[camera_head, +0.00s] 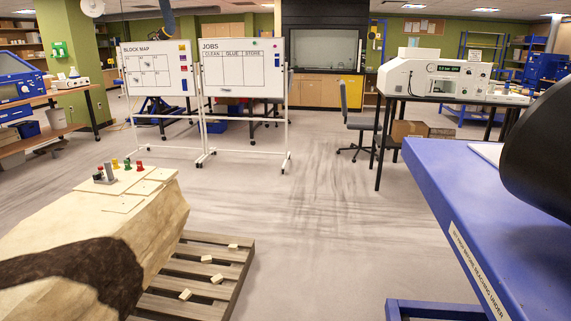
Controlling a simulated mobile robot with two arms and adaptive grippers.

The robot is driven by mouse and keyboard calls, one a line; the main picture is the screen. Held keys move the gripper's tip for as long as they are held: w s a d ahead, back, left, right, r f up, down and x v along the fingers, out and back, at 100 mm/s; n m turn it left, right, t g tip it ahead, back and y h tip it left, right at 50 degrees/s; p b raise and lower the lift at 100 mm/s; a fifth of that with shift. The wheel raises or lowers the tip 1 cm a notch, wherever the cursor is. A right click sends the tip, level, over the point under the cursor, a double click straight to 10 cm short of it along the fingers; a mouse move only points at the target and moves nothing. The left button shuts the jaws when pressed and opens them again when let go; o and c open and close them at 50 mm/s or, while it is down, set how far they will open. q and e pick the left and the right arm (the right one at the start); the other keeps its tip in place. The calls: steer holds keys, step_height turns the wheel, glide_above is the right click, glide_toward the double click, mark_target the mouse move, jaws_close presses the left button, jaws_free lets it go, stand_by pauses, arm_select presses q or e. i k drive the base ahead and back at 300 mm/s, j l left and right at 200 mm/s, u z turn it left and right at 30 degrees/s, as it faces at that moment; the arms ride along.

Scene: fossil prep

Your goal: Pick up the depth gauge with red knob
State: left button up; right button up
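A small grey device with a red knob (98,177), which looks like the depth gauge, stands on top of the large pale block (150,235) at the lower left. It is small here, and its details are hard to make out. A short grey upright part (109,171) stands right beside the red knob. Several small coloured pieces, among them a green one (127,163) and a red one (139,165), stand just behind it to the right. Neither of my grippers is in view.
The block rests on a slatted wooden pallet (211,258) with small pale pieces on it. A blue table (450,200) fills the right, with a large black rounded shape (541,150) above it. Whiteboards (158,78) stand behind. The floor (325,225) between is clear.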

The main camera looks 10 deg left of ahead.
mark_target(98, 178)
steer(key=i, duration=3.95)
steer(key=i+u, duration=0.15)
steer(key=i, duration=0.8)
steer(key=i+l+u, duration=0.1)
steer(key=i, duration=0.9)
steer(key=i+j+u, duration=0.15)
steer(key=i+u, duration=0.15)
steer(key=u, duration=0.2)
steer(key=i+u, duration=0.35)
steer(key=u, duration=0.15)
steer(key=i+l+u, duration=0.1)
steer(key=i+u, duration=0.2)
steer(key=u, duration=0.15)
steer(key=i+l+u, duration=0.25)
steer(key=u, duration=0.25)
steer(key=i, duration=0.1)
